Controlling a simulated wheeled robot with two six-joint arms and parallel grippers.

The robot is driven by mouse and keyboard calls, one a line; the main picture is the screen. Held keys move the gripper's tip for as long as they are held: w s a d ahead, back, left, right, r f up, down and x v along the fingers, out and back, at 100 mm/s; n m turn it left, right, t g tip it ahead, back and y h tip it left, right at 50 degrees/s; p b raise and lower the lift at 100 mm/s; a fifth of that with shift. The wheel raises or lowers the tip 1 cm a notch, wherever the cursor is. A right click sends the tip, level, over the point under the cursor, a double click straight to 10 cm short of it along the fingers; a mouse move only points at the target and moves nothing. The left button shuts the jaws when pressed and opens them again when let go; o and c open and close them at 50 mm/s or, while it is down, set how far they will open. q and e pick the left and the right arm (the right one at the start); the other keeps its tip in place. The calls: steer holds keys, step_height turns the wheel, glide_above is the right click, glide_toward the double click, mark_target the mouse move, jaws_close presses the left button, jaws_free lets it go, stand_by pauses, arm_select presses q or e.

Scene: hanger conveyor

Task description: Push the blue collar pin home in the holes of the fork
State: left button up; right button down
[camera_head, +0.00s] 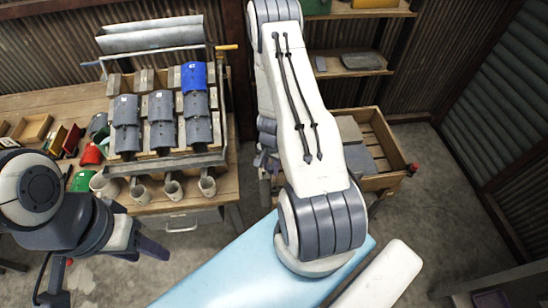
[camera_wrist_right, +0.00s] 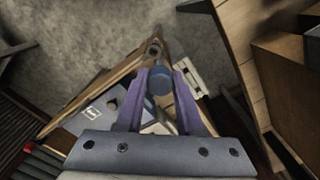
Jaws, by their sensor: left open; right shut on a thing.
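In the right wrist view my right gripper (camera_wrist_right: 161,82) is shut on a round blue thing, which looks like the blue collar pin (camera_wrist_right: 159,79), held between its two purple fingers. A small grey part with a round dark opening (camera_wrist_right: 153,49) shows just beyond the pin; I cannot tell whether it is the fork or whether the pin touches it. In the head view my white right arm hides most of this spot, and only bits of the right gripper (camera_head: 265,161) show at the arm's left edge. My left gripper (camera_head: 138,232) is open and empty, low at the left.
A wooden crate (camera_head: 392,147) with grey blocks stands right of my arm. At the left, a wooden bench (camera_head: 70,103) carries a rack of grey curved pieces, one blue piece (camera_head: 194,76), and several mugs (camera_head: 173,188). Shelves (camera_head: 350,62) stand behind.

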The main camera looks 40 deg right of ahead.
steer(key=shift+s+d+f+m, duration=0.1)
steer(key=shift+s+d+m, duration=0.25)
steer(key=shift+d+m, duration=0.1)
steer(key=shift+d+f, duration=0.1)
steer(key=shift+f, duration=0.1)
arm_select(q)
step_height(320, 180, down, 5)
steer(key=b, duration=0.6)
steer(key=shift+f, duration=0.2)
arm_select(e)
step_height(320, 180, down, 6)
steer(key=shift+r, duration=0.2)
arm_select(q)
steer(key=shift+f+b, duration=1.85)
arm_select(e)
steer(key=shift+f, duration=1.8)
stand_by(2.2)
